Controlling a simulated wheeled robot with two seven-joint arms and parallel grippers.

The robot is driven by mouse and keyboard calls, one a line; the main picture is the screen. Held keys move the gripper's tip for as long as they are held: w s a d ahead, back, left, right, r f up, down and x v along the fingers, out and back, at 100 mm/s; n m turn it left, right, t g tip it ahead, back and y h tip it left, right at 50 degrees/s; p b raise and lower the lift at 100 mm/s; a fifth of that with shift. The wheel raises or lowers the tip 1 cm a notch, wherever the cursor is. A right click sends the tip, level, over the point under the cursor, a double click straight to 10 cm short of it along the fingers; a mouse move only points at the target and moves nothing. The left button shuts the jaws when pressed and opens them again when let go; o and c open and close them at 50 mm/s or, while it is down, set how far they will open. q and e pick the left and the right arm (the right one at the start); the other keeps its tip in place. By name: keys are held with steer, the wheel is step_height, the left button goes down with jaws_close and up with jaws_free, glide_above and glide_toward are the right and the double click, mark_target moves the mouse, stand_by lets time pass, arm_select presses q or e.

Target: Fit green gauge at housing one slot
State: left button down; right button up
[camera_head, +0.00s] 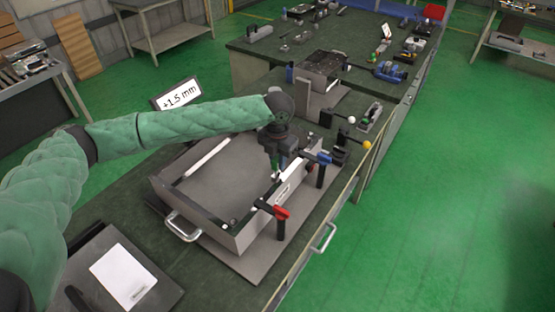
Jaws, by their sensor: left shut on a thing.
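My left gripper (279,170) reaches in from the left on a green padded arm and points down at the right wall of the grey open housing (236,240). It is shut on a small green piece, likely the green gauge (282,160), mostly hidden by the fingers. The piece is close to the wall's top edge. I cannot tell whether it touches the wall or sits in a slot; the slot itself is hidden or too small to see. A white label strip (283,192) shows on or by this wall. My right gripper is not in view.
A red-handled clamp (281,213) and a blue-handled clamp (323,158) stand along the housing's right wall, near the gripper. A "+1.5 mm" sign (180,93) stands behind. A white card (123,275) lies front left. Another bench (270,62) with tools is farther back.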

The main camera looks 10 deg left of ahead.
mark_target(277, 167)
arm_select(q)
steer(key=shift+p, duration=0.5)
stand_by(0.7)
steer(key=shift+f+b, duration=0.35)
steer(key=shift+f, duration=1.3)
stand_by(0.3)
steer(key=c, duration=1.2)
jaws_free()
